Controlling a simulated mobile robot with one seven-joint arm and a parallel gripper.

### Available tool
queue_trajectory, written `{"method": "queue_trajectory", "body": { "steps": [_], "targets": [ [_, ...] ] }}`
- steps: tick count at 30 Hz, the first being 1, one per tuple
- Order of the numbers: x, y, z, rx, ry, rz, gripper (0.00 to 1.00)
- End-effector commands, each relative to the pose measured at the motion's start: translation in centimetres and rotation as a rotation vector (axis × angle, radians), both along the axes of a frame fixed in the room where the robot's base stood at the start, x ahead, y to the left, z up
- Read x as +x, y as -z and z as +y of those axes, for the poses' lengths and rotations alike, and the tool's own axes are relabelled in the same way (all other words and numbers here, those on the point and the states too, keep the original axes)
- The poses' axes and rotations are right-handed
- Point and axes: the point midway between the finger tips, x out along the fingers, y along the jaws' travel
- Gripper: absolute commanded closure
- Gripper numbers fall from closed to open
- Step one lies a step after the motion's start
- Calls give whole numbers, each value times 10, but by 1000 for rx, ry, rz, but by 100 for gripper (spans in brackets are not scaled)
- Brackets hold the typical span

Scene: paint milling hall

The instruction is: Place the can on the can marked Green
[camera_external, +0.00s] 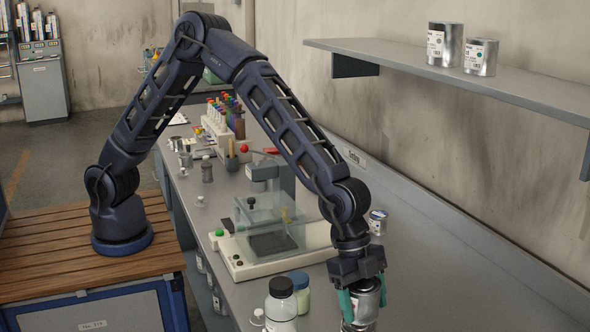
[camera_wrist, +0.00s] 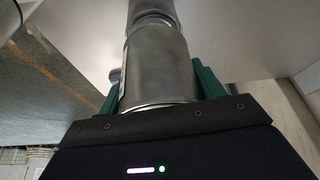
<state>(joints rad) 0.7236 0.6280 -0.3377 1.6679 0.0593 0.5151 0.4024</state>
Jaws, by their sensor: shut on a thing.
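My gripper (camera_external: 365,297) is at the lower right of the external view, pointing down, with its green fingers shut on a metal can (camera_external: 367,286). The held can (camera_wrist: 160,68) fills the middle of the wrist view between the fingers. Another metal can (camera_wrist: 151,18) shows directly beyond its far end, roughly in line with it. In the external view, a lower can (camera_external: 358,327) shows partly under the held one. I cannot tell whether the two touch. No marking reading Green is legible.
A small labelled can (camera_external: 378,222) stands on the bench behind my gripper. Two jars, a dark-capped one (camera_external: 281,303) and a smaller one (camera_external: 299,288), stand to the left. A milling machine (camera_external: 270,235) is behind them. Two cans (camera_external: 445,45) (camera_external: 481,58) sit on the wall shelf.

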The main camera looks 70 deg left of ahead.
Motion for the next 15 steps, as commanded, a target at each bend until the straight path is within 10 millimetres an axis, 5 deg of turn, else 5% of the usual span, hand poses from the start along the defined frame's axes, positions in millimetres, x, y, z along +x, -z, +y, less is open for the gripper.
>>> {"method": "queue_trajectory", "body": {
  "steps": [5,15],
  "targets": [
    [0,22,0,1,0,0,67],
    [0,25,0,0,0,-1,67]
  ]
}}
